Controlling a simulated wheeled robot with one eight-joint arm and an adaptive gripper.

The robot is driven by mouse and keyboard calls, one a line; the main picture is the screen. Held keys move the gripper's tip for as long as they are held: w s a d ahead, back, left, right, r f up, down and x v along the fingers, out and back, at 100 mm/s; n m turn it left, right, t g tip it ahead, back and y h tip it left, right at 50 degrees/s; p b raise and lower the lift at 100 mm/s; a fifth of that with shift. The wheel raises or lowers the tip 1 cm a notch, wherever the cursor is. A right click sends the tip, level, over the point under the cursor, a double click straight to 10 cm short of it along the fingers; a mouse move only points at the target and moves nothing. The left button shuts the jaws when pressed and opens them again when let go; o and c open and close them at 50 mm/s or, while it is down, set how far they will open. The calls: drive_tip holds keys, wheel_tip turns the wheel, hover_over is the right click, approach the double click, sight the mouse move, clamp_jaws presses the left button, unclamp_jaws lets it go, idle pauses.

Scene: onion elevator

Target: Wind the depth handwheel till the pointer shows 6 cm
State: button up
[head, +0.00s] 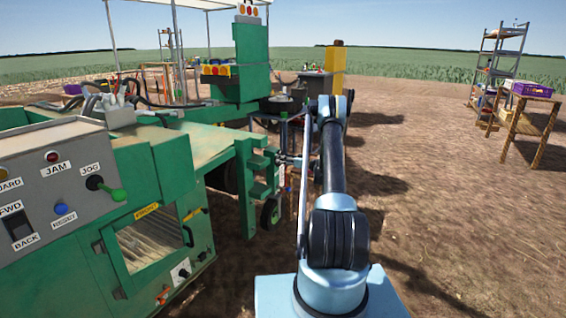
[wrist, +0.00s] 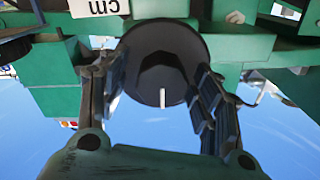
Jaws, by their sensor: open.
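In the wrist view, which appears upside down, a dark round wheel-like part (wrist: 162,48) with a darker faceted centre faces me. It is likely the depth handwheel. A short white mark shows at its lower edge. My gripper (wrist: 157,78) is open, with one finger on each side of this part; I cannot tell whether they touch it. A white label (wrist: 97,7) reading "cm" upside down is at the top, cut off by the picture edge. No pointer or scale number is readable. In the head view my arm hides or crowds this spot.
The green machine (head: 140,165) fills the left of the head view, with a grey control panel (head: 60,165) near me. Green beams (wrist: 55,60) surround the round part. A wooden table (head: 528,115) with a purple crate (head: 531,88) and a shelf rack (head: 497,70) stand far right. The dirt ground at right is clear.

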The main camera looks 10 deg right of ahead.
drive_tip(key=c, duration=1.1)
drive_tip(key=shift+m, duration=0.3)
drive_tip(key=m, duration=0.4)
drive_tip(key=shift+w+d, duration=0.15)
drive_tip(key=shift+o, duration=0.2)
drive_tip(key=m, duration=0.5)
drive_tip(key=shift+f, duration=0.1)
drive_tip(key=m, duration=0.5)
drive_tip(key=shift+d+f+m, duration=0.1)
drive_tip(key=shift+f+m, duration=0.05)
drive_tip(key=shift+m, duration=0.15)
drive_tip(key=m, duration=0.4)
drive_tip(key=shift+f+m, duration=0.15)
drive_tip(key=shift+m, duration=0.15)
